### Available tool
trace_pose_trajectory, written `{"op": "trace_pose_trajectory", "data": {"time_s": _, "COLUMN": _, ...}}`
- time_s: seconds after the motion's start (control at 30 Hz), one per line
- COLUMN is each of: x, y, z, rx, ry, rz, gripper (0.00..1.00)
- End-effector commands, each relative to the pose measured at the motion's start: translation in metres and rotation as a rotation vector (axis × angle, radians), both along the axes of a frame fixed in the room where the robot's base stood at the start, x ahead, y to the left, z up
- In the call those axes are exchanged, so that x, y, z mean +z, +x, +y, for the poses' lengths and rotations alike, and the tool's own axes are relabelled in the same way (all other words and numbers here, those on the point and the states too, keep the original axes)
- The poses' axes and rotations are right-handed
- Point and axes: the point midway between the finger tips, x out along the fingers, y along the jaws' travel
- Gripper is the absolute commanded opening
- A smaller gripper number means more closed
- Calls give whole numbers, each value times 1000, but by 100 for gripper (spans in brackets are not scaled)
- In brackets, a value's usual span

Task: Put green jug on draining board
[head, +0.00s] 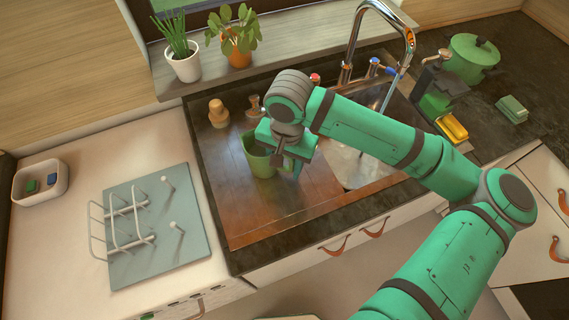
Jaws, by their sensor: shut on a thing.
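The green jug (259,160) is upright over the wooden surface left of the sink. My gripper (278,158) comes down at the jug's right side and is shut on the jug. The arm and gripper hide part of the jug, including the exact grip. I cannot tell whether its base touches the wood. A grey-blue board (190,243) with a white wire rack and upright pegs lies on the pale counter at left, apart from the jug; it looks like the draining board. Its pegs and rack hold no dishes.
The wooden surface (262,212) has bare room in front of the jug. A wooden stopper-like object (218,113) stands behind it. The sink (355,168) and tall tap (410,42) are at right. Potted plants (184,64) line the sill. A white tray (41,199) sits far left.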

Motion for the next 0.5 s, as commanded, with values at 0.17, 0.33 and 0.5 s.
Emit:
{"op": "trace_pose_trajectory", "data": {"time_s": 0.17, "x": -1, "y": 0, "z": 0, "rx": 0, "ry": 0, "rz": 0, "gripper": 63}}
{"op": "trace_pose_trajectory", "data": {"time_s": 0.33, "x": -1, "y": 0, "z": 0, "rx": 0, "ry": 0, "rz": 0, "gripper": 63}}
{"op": "trace_pose_trajectory", "data": {"time_s": 0.5, "x": 2, "y": 0, "z": -1, "rx": -2, "ry": -1, "rz": 0, "gripper": 63}}
